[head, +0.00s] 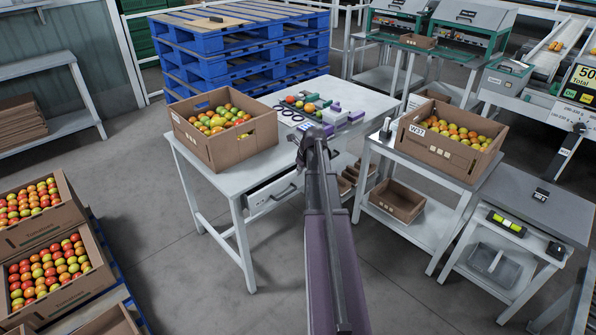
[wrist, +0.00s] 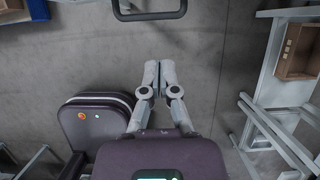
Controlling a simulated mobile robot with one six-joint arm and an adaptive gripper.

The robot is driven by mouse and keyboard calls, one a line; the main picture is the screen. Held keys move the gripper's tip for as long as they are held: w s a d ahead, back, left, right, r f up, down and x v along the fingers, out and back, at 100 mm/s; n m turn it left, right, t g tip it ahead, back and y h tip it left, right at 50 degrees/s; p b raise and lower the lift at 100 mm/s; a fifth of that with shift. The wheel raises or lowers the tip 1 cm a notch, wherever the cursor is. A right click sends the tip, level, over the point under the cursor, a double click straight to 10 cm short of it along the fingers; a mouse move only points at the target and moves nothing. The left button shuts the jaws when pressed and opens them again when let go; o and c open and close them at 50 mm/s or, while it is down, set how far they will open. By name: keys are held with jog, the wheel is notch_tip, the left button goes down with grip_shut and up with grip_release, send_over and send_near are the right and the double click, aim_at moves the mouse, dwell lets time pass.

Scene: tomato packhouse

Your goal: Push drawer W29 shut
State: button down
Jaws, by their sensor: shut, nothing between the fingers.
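The drawer (head: 272,194) is under the white worktable, its pale front standing out a little from the table frame with a dark gap above it. Its label is too small to read. It has a dark bar handle (head: 286,192), which also shows at the top edge of the wrist view (wrist: 150,15). My gripper (wrist: 151,66) is shut and empty, its fingertips together, below the handle in the wrist picture and apart from it. In the head view my arm reaches up beside the drawer's right side, and the fingers are hard to make out.
The worktable (head: 185,150) bears a tomato carton (head: 232,160) and sorting pieces. At right a side table (head: 385,150) holds carton W37 (head: 440,155), with an open box (head: 397,208) on its lower shelf. Tomato cartons (head: 85,225) stand at left. Floor before the drawer is clear.

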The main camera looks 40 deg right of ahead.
dwell(0.4)
jog(key=s+a+n+g, duration=0.2)
jog(key=a+n, duration=1.5)
jog(key=a, duration=0.7)
jog(key=s+a+n, duration=0.3)
jog(key=a+n, duration=0.3)
jog(key=s+a+f+n+g, duration=0.1)
jog(key=s+a+n, duration=0.2)
jog(key=a+n, duration=0.3)
jog(key=s+a+n+g, duration=0.1)
jog(key=s+a+n, duration=0.2)
jog(key=a+n, duration=0.3)
jog(key=shift+s+a+f+n, duration=0.15)
jog(key=shift+s+a+n, duration=0.2)
jog(key=shift+a, duration=0.75)
